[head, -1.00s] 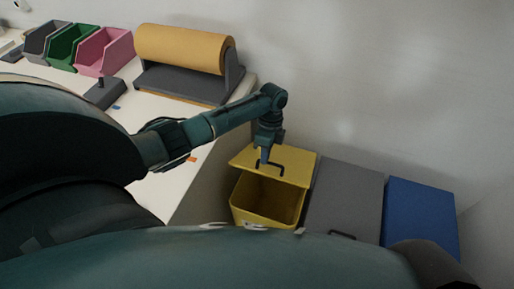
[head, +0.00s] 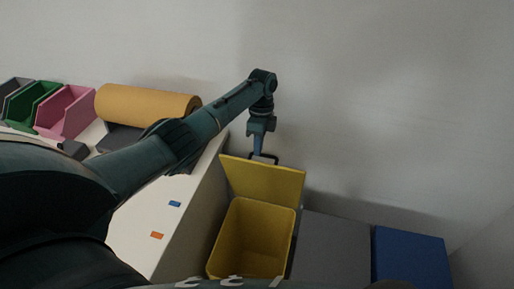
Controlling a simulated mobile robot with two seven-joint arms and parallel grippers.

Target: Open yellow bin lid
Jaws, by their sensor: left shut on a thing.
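The yellow bin (head: 252,238) stands on the floor beside the table, with its empty-looking inside in view. Its yellow lid (head: 265,182) is raised steeply at the back of the bin, near the wall. A dark handle (head: 270,159) shows at the lid's upper edge. My left gripper (head: 259,153) points down at the top of the lid and is shut on the handle. The fingertips are small and partly hidden by the handle. My right gripper is not in view.
A grey bin (head: 332,248) and a blue bin (head: 411,257), both with lids down, stand to the right of the yellow one. The white table (head: 135,222) is on the left, holding a brown paper roll (head: 150,103) and a pink bin (head: 66,112). The wall is close behind.

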